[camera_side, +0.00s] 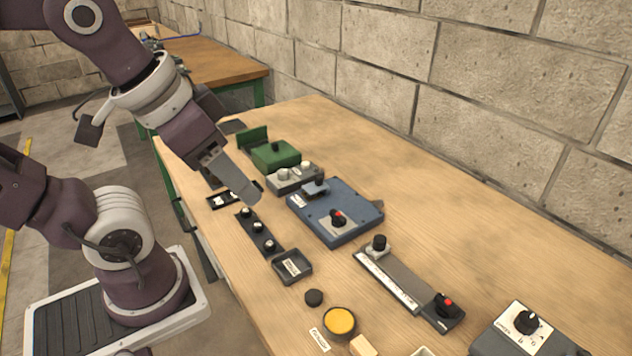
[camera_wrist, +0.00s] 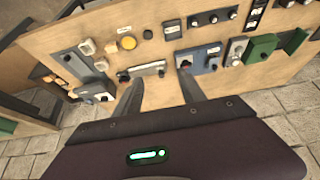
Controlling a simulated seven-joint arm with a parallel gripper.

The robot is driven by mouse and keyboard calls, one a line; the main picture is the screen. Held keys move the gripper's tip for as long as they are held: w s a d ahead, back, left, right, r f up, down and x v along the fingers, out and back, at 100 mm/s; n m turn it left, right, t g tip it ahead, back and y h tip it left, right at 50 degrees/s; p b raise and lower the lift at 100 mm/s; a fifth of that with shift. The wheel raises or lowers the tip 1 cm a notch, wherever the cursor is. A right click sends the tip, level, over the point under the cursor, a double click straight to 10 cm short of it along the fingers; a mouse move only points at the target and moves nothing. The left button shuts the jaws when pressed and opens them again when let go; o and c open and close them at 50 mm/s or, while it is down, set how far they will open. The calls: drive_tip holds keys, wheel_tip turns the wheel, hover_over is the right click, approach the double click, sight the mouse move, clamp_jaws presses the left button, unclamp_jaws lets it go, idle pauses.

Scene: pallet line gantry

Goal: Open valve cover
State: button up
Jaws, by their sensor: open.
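I cannot tell for certain which part is the valve cover, as no readable label marks it. A green box (camera_side: 276,154) with a dark knob and an upright green flap (camera_side: 252,139) stands at the far end of the bench; the box also shows at the right of the wrist view (camera_wrist: 263,47). A blue box (camera_side: 334,212) with a red-topped knob and a dark handle lies nearer. My gripper (camera_side: 254,196) hangs above the bench, left of the blue box in the side view. In the wrist view its fingers (camera_wrist: 160,75) are spread apart with nothing between them.
A long panel (camera_side: 408,285), a yellow button (camera_side: 340,321) and a grey dial box (camera_side: 527,335) are nearer. A block wall (camera_side: 480,80) runs behind; the bench beside it is clear.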

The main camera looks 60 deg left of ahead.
drive_tip(key=shift+g, duration=0.7)
drive_tip(key=w+a, duration=0.1)
drive_tip(key=w, duration=0.2)
drive_tip(key=w+a+r, duration=0.1)
drive_tip(key=w, duration=0.2)
drive_tip(key=w+a+r, duration=0.1)
drive_tip(key=w, duration=0.1)
drive_tip(key=shift+w, duration=0.4)
drive_tip(key=shift+c, duration=0.4)
drive_tip(key=g, duration=0.4)
hover_over(319, 176)
wheel_tip(319, 176, down, 18)
drive_tip(key=shift+f, duration=0.15)
wheel_tip(319, 176, down, 7)
drive_tip(key=shift+r, duration=0.15)
clamp_jaws()
